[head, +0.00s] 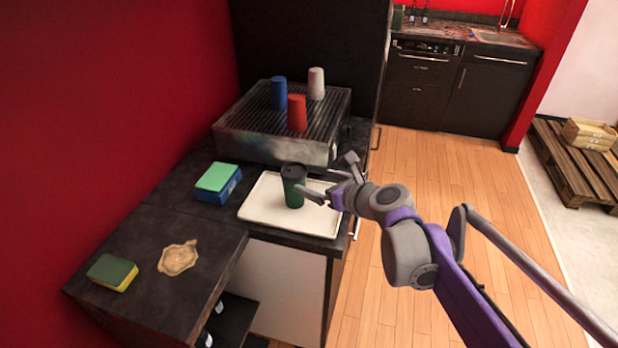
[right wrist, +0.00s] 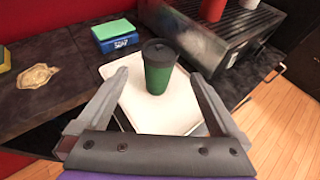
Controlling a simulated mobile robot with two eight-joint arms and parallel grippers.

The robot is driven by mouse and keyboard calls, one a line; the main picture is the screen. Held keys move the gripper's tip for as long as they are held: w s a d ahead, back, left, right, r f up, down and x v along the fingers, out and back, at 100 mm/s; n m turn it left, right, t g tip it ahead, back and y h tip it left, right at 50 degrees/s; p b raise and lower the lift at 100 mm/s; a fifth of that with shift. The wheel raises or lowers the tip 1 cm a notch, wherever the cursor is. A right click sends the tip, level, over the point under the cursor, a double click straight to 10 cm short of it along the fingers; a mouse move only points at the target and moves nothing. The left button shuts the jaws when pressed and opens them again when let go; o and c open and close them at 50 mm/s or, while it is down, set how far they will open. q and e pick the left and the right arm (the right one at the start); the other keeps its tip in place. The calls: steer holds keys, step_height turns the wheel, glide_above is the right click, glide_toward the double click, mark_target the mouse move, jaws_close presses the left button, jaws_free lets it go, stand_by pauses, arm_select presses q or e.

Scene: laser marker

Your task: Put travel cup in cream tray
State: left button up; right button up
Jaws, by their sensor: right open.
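The travel cup (head: 293,188) is dark green with a black lid and stands upright on the cream tray (head: 262,213). My right gripper (head: 323,180) is open beside the cup, on its right in the head view. In the right wrist view the cup (right wrist: 159,68) stands on the tray (right wrist: 168,114), beyond and between my two open fingers (right wrist: 160,88), with nothing held. The left gripper is not in view.
A grill (head: 265,135) behind the tray carries a blue cup (head: 279,93), a red cup (head: 297,112) and a white cup (head: 316,84). A blue box with a green top (head: 217,184) stands left of the tray. A sponge (head: 112,272) lies front left.

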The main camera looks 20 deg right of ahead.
steer(key=s+a+f+n+g, duration=0.3)
steer(key=s+f+n, duration=0.2)
steer(key=s+n, duration=0.35)
steer(key=s+a+f+n+g, duration=0.25)
steer(key=s+f+n, duration=0.4)
steer(key=n, duration=0.35)
steer(key=s+d+f+n+g+h, duration=0.2)
steer(key=s+f+n+h, duration=0.2)
steer(key=s+f+n, duration=0.4)
steer(key=s+n, duration=0.4)
steer(key=n, duration=0.2)
steer(key=shift+s+d, duration=0.25)
steer(key=shift+d, duration=0.15)
